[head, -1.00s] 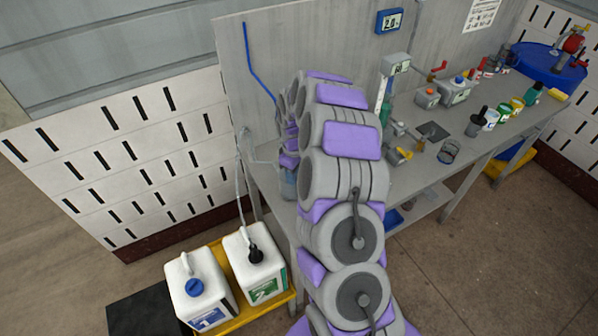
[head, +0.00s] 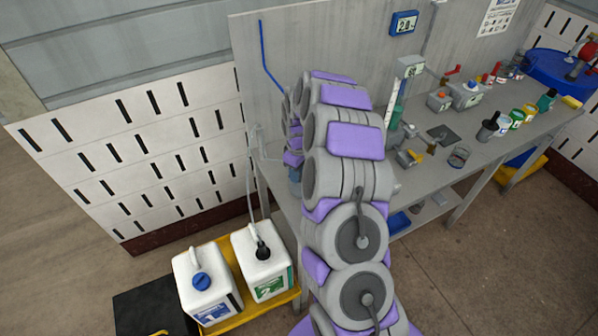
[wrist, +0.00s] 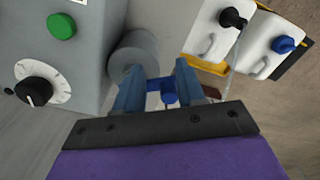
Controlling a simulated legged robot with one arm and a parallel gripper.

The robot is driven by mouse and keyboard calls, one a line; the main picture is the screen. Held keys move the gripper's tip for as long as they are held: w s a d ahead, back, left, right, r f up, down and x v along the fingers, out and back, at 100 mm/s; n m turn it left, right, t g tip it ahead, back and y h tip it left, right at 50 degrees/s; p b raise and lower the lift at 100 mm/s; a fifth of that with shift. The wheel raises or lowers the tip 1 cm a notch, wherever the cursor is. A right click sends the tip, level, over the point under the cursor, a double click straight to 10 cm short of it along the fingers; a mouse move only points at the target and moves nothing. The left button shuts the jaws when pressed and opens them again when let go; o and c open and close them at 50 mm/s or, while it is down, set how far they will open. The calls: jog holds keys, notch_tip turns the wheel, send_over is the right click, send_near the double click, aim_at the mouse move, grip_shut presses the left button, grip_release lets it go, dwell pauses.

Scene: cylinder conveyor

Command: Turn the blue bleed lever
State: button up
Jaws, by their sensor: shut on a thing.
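The blue bleed lever (wrist: 168,98) shows in the wrist view between the two blue-grey fingers of my gripper (wrist: 160,88). The fingers are shut on it. Behind it a grey round fitting (wrist: 135,55) sticks out beside a grey box (wrist: 75,45) with a green button and a black dial. In the head view my arm hides the lever and my gripper.
Two white jugs (head: 208,280) (head: 262,262) stand on a yellow tray at the bench's left end; they also show in the wrist view (wrist: 215,30). The grey bench (head: 470,160) carries several bottles, cups and small devices.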

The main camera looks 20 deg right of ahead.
jog(key=shift+w, duration=0.55)
grip_shut()
jog(key=shift+w, duration=0.25)
jog(key=shift+s, duration=0.1)
jog(key=shift+c, duration=2.3)
grip_release()
jog(key=shift+a, duration=0.1)
jog(key=o, duration=0.8)
jog(key=shift+a+r, duration=0.15)
jog(key=shift+w+d, duration=0.25)
jog(key=shift+c, duration=1.2)
jog(key=shift+o, duration=0.5)
jog(key=shift+r, duration=0.15)
